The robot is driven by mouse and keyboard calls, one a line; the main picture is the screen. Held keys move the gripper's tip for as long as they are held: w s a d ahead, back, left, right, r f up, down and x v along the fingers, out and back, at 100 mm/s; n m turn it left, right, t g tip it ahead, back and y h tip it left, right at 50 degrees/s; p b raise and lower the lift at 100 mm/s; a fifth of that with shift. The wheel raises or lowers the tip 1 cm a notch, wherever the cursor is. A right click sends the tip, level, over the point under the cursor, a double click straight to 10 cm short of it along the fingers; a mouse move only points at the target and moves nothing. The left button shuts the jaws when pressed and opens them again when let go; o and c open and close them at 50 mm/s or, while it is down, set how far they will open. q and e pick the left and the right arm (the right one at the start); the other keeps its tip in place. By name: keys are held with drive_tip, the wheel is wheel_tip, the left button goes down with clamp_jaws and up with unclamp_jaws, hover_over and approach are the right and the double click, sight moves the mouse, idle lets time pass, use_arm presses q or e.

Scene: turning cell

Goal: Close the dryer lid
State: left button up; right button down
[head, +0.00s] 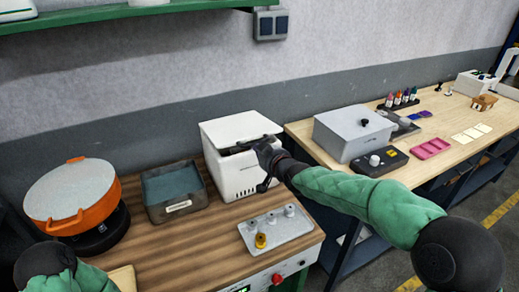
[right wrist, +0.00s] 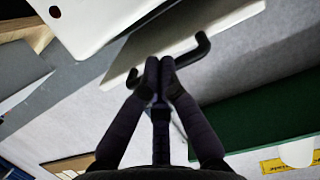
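The dryer (head: 238,176) is a white box on the wooden bench, with a white lid (head: 238,128) on top. The lid is tilted, and a dark gap shows under its front edge. A dark bent bar handle (right wrist: 203,47) on the lid shows in the right wrist view, beside the pale lid panel (right wrist: 235,18). My right gripper (head: 262,148) is at the lid's front right; its fingertips (right wrist: 159,63) are together on the handle. The fingers hide part of the bar. My left gripper is out of view; only part of my left arm shows at the lower left.
An orange-rimmed round pan (head: 75,221) and a grey bin (head: 158,207) stand left of the dryer. A tray with small knobs (head: 292,238) lies in front. A grey lidded box (head: 340,145) stands on the right bench. A green shelf (head: 75,22) hangs above.

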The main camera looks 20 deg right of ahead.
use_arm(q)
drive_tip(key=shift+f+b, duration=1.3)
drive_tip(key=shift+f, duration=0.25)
use_arm(e)
drive_tip(key=shift+s+f, duration=0.15)
drive_tip(key=shift+f, duration=1.65)
